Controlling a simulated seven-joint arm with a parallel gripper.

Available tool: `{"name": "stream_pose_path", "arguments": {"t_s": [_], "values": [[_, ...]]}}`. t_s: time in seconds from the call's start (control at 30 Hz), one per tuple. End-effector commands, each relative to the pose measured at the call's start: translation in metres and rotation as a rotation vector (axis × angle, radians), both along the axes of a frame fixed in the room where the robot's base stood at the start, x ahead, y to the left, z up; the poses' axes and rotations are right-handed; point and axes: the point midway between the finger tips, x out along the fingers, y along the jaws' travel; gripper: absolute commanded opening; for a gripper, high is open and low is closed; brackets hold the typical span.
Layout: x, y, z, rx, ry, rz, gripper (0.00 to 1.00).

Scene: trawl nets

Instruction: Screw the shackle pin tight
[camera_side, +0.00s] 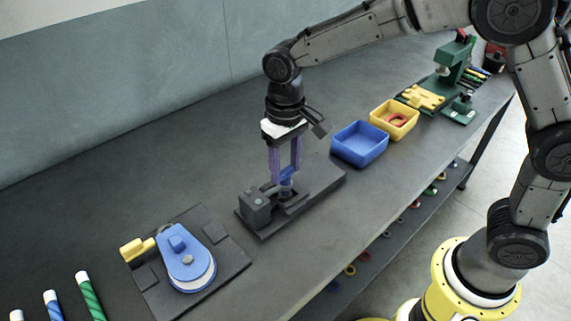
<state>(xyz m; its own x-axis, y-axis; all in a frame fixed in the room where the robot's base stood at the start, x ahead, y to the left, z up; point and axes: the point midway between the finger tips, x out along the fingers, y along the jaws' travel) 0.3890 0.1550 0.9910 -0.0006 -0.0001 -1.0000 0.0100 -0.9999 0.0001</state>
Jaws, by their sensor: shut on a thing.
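My gripper (286,178) points straight down over a dark fixture block (257,208) on a dark base plate (322,178) in the middle of the bench. Its purple fingers are shut on a small blue part (287,185), which I take for the shackle pin. The blue part sits low, at the fixture. The fingers and the block hide most of it, so I cannot make out the shackle's shape or how far the pin is seated.
A blue bin (360,144) and a yellow bin (394,119) with red pieces stand behind to the right. A green press (455,60) is farther back. A blue device (187,258) sits front left, near striped rods (90,295). Bare bench lies at the left.

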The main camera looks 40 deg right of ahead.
Motion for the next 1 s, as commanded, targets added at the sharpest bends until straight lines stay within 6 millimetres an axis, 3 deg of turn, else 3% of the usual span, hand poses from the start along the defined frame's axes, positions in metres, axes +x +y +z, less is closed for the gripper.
{"name": "stream_pose_path", "arguments": {"t_s": [0.5, 0.53, 0.6, 0.7, 1.0], "values": [[0.0005, 0.0003, 0.0013, 0.002, -0.003, -0.028, 0.0], [0.0005, 0.0003, 0.0013, 0.002, -0.003, -0.028, 0.56], [0.0005, 0.0003, 0.0012, 0.002, -0.003, -0.027, 0.68], [0.0004, 0.0002, 0.0009, 0.001, -0.002, -0.027, 0.82], [0.0003, 0.0001, 0.0019, 0.001, -0.001, -0.026, 0.82]]}}
